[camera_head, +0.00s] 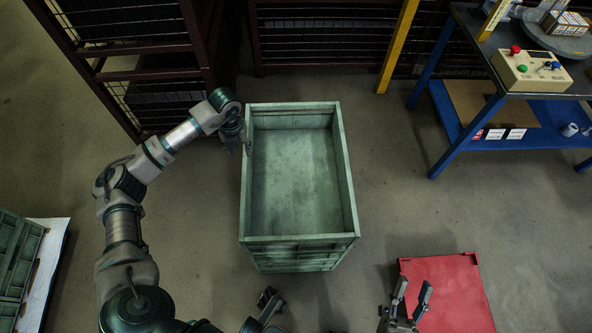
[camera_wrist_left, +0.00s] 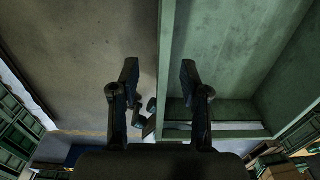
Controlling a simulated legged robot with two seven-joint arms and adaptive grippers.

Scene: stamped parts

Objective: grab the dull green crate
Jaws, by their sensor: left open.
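The dull green crate (camera_head: 297,180) stands on the floor in the middle of the head view, open at the top and empty inside. My left gripper (camera_head: 240,145) is at its left rim, near the far left corner. In the left wrist view the left gripper (camera_wrist_left: 160,75) is open, and the crate's rim (camera_wrist_left: 166,45) runs between its fingers. One finger is on the floor side and the other on the inner side. I cannot tell whether they touch the wall. My right gripper (camera_head: 412,298) is open and empty at the bottom, right of the crate.
A red panel (camera_head: 458,300) lies below and right of the crate. A dark mesh rack (camera_head: 150,65) stands behind left. A blue-legged workbench (camera_head: 455,140) with a button box (camera_head: 530,70) is at the right. More green crates (camera_head: 15,255) are at the left edge. Floor right of the crate is clear.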

